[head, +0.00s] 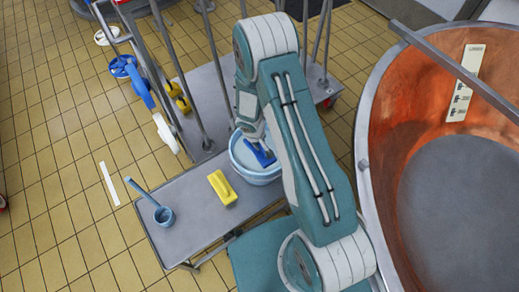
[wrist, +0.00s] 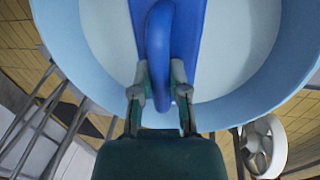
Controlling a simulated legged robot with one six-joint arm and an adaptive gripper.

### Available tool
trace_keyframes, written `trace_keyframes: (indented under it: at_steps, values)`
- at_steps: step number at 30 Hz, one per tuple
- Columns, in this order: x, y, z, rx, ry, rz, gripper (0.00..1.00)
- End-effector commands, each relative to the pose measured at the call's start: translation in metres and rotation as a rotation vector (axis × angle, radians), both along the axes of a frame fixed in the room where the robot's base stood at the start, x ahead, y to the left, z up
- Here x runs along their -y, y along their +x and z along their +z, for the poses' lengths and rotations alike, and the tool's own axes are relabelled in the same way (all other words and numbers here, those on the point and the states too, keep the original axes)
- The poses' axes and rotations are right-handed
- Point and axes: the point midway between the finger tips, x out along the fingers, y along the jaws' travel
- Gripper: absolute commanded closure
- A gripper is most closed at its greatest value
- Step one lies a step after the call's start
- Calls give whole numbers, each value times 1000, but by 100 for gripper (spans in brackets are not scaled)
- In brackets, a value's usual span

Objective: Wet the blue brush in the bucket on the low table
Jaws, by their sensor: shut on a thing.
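The blue brush (head: 261,153) is at the bucket on the low table. In the wrist view the brush (wrist: 158,40) shows its looped handle between my fingers, with its flat back beyond. My gripper (wrist: 160,92) is shut on this handle. The light blue bucket (head: 240,163) stands at the table's far end, and its rim (wrist: 62,48) curves around the brush in the wrist view. The pale surface inside the bucket is visible around the brush. The brush's underside is hidden, so I cannot tell whether it touches that surface. The low table (head: 185,235) is grey metal.
A yellow brush (head: 222,188) and a small blue ladle (head: 163,214) lie on the low table. A large copper vat (head: 385,110) stands close on the right. A wheeled rack with upright poles (head: 195,95) stands behind the table. Tiled floor is open at left.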

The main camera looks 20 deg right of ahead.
Motion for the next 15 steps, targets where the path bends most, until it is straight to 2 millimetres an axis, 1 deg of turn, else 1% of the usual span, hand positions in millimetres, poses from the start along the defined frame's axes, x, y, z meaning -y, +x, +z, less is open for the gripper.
trace_keyframes:
  at_steps: [2,5,15]
  values:
    - [0,1,4,1,-1,0,100]
    - [0,1,15,3,-1,-1,100]
    - [0,2,72,5,-1,-1,100]
